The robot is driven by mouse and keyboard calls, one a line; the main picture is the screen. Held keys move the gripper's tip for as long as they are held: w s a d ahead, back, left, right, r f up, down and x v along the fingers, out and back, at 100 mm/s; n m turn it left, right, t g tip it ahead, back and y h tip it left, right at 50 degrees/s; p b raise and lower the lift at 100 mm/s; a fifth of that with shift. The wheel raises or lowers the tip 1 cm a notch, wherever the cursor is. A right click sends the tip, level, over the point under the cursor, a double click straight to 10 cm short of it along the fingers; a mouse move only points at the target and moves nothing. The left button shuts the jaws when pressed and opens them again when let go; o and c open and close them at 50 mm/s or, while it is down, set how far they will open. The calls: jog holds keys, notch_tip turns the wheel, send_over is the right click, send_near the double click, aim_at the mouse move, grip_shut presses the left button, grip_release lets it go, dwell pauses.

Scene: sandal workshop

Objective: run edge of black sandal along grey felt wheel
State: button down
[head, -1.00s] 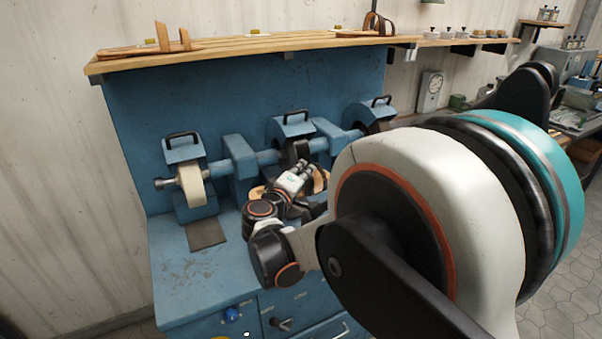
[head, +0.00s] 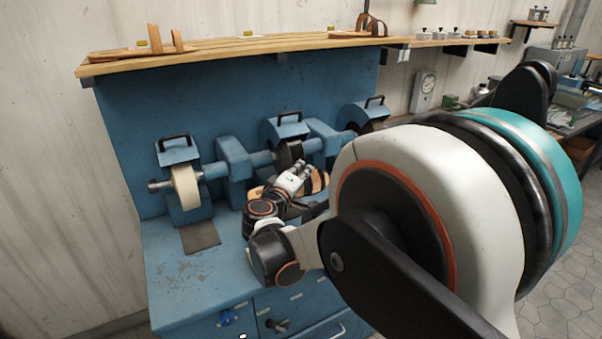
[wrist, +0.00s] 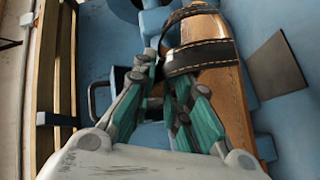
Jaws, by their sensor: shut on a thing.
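A sandal with black straps and a tan-brown footbed (wrist: 222,85) fills the middle and right of the wrist view. My gripper (wrist: 168,72) is shut on its black strap. In the head view my gripper (head: 298,178) is in front of and below the middle wheel, with part of the sandal (head: 317,182) showing tan beside it. The middle wheel (head: 287,154) is dark grey, under a blue hood, and seems to be the grey felt one. My gripper partly hides its lower front, so I cannot tell whether the sandal touches it.
A cream wheel (head: 186,187) is at the left of the same shaft and another dark wheel (head: 372,126) at the right. A wooden shelf (head: 230,46) with sandals runs above the blue machine. A dark mat (head: 200,236) lies on the bench front, which is otherwise clear.

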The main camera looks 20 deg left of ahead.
jog(key=shift+w+d, duration=0.1)
jog(key=shift+w, duration=0.1)
dwell(0.5)
jog(key=shift+w+d, duration=0.2)
jog(key=shift+w, duration=0.05)
jog(key=shift+w+d, duration=0.35)
jog(key=shift+w, duration=0.1)
dwell(1.3)
jog(key=shift+w+d, duration=0.25)
jog(key=shift+w, duration=0.15)
jog(key=shift+w+d, duration=0.3)
dwell(0.4)
jog(key=shift+w+d, duration=0.25)
jog(key=shift+w, duration=0.1)
jog(key=shift+w, duration=0.15)
dwell(0.6)
jog(key=shift+w+d, duration=0.25)
jog(key=shift+w, duration=0.25)
dwell(0.8)
jog(key=shift+w+d, duration=0.15)
jog(key=shift+w, duration=0.1)
